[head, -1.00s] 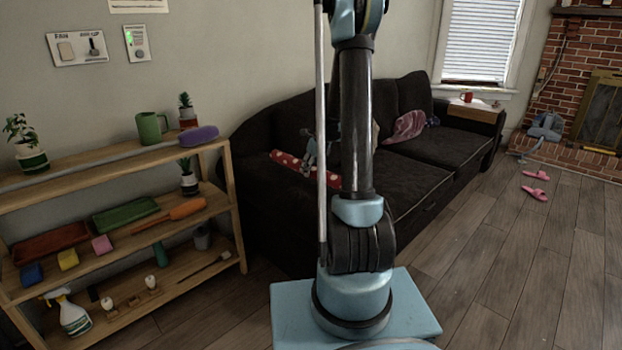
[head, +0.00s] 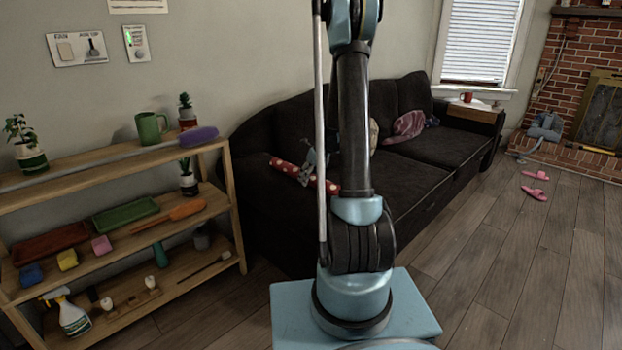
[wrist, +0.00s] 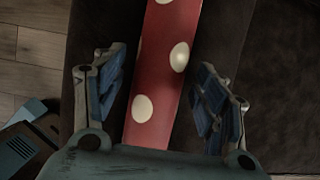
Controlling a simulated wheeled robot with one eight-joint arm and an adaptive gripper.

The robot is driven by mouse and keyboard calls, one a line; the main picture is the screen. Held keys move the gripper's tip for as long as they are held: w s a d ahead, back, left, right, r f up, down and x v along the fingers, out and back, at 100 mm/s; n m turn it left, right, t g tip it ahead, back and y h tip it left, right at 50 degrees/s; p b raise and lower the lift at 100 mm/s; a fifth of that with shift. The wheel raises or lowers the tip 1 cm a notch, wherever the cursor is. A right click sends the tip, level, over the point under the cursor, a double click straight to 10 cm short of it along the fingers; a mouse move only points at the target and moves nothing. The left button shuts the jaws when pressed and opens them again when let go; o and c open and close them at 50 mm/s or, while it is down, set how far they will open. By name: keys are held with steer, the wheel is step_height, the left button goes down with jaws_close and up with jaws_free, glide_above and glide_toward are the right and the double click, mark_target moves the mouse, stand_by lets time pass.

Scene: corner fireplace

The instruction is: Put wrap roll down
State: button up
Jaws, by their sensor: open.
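The wrap roll, red with white dots (head: 284,167), lies on the near end of the dark sofa (head: 415,165). My arm hides part of it in the head view. It also shows in the wrist view (wrist: 163,75), running from the top edge down between my fingers. My gripper (wrist: 160,95) is open, with one finger on each side of the roll and a gap to it on both sides. In the head view my gripper (head: 312,162) is small and partly behind my arm.
A wooden shelf (head: 238,205) with plants, a green mug (head: 151,128), trays and a spray bottle (head: 72,318) stands at left. A purple cloth (head: 408,126) lies on the sofa.

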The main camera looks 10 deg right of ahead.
steer(key=shift+r, duration=0.15)
steer(key=v, duration=1.1)
steer(key=shift+s+r, duration=0.1)
steer(key=s+a+r+n+h, duration=0.1)
steer(key=s+r+n, duration=0.2)
steer(key=s+n, duration=0.6)
steer(key=s+a+r+n, duration=0.25)
steer(key=s+n, duration=0.25)
steer(key=s, duration=0.8)
steer(key=s+f+n, duration=0.3)
steer(key=s+n, duration=0.4)
steer(key=s, duration=0.2)
steer(key=s+d+f+n+g+h, duration=0.1)
steer(key=s+f+n, duration=0.2)
steer(key=s+n, duration=0.5)
steer(key=shift+s+d+h, duration=0.2)
steer(key=shift+s+h, duration=0.1)
steer(key=shift+s, duration=0.45)
steer(key=shift+f, duration=0.2)
